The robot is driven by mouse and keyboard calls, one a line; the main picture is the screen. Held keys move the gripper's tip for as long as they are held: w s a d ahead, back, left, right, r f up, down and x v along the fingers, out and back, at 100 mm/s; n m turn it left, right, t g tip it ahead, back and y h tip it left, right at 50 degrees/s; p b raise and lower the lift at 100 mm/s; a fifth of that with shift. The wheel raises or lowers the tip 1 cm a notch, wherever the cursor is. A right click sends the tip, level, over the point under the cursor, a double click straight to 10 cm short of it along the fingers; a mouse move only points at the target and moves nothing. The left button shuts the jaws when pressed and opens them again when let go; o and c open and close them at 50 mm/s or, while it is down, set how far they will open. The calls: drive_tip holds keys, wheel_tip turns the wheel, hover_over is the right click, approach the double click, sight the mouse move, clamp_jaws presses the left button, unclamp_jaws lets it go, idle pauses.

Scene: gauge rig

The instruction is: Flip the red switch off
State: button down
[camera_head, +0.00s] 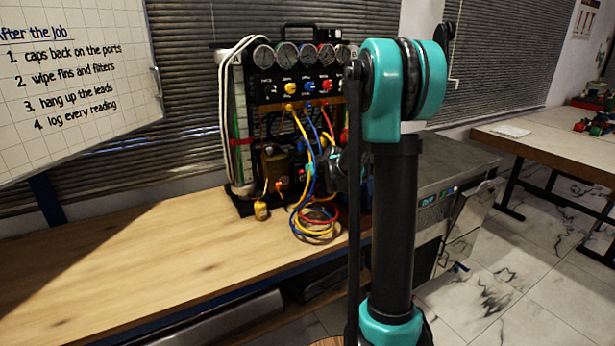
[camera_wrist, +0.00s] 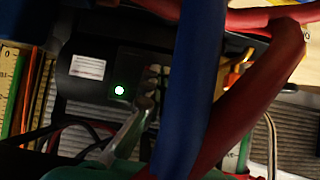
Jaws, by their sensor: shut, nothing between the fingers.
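The red switch cannot be made out for certain in either view. In the head view the gauge rig (camera_head: 300,88) stands on the bench, partly behind my arm.
Blue, yellow and red hoses (camera_head: 313,215) hang in loops at the rig's front. A brass-coloured padlock-like piece (camera_head: 261,210) sits at its foot. The wooden bench (camera_head: 130,265) is clear on the left. A grey cabinet (camera_head: 450,170) stands right of the rig, behind my arm.

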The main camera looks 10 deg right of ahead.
drive_tip(key=shift+w, duration=0.1)
idle(0.3)
drive_tip(key=shift+w+a+f+t+y, duration=0.2)
drive_tip(key=shift+f+t+y, duration=0.1)
drive_tip(key=shift+f+t, duration=0.25)
drive_tip(key=shift+r, duration=0.1)
drive_tip(key=shift+w+r, duration=0.1)
drive_tip(key=shift+r, duration=0.7)
